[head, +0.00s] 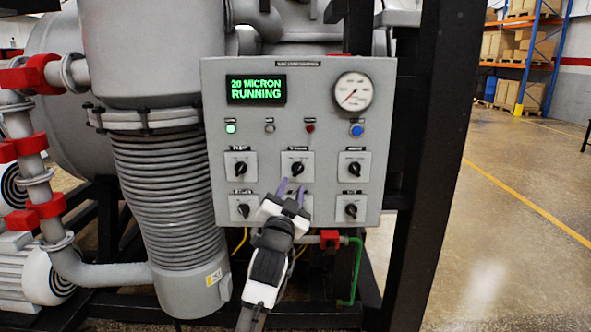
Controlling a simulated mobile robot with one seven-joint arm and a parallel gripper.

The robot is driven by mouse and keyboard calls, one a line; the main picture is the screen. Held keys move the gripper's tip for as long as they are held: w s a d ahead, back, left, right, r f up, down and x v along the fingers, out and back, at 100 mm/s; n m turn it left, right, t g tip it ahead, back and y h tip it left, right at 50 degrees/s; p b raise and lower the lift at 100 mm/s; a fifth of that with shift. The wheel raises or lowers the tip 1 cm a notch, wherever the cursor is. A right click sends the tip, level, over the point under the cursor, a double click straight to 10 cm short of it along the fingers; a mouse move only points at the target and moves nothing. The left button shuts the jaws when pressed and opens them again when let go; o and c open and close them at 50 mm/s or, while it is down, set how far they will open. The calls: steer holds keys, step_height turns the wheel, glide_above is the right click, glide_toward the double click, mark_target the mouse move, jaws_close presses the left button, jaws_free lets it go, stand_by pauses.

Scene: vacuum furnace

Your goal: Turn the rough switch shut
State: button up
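A grey control panel (215,140) carries two rows of black rotary switches on pale square plates. The labels above them are too small to read, so I cannot tell which one is the rough switch. The upper row has a left switch (240,168), a middle switch (297,169) and a right switch (354,169). The lower row shows a left switch (243,210) and a right switch (351,210). My gripper (293,184) largely covers the lower middle plate. Its purple fingers are apart and empty, with tips just below the upper middle knob; contact with the panel cannot be told.
A green display (256,89) reads "20 MICRON RUNNING", beside a round gauge (352,92). Several lamps and buttons sit below them. A dark post (430,150) stands right of the panel, and a ribbed grey column (165,190) stands left. Open floor lies farther right.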

mark_target(297, 173)
steer(key=shift+p+x, duration=0.75)
steer(key=shift+x, duration=1.95)
jaws_close()
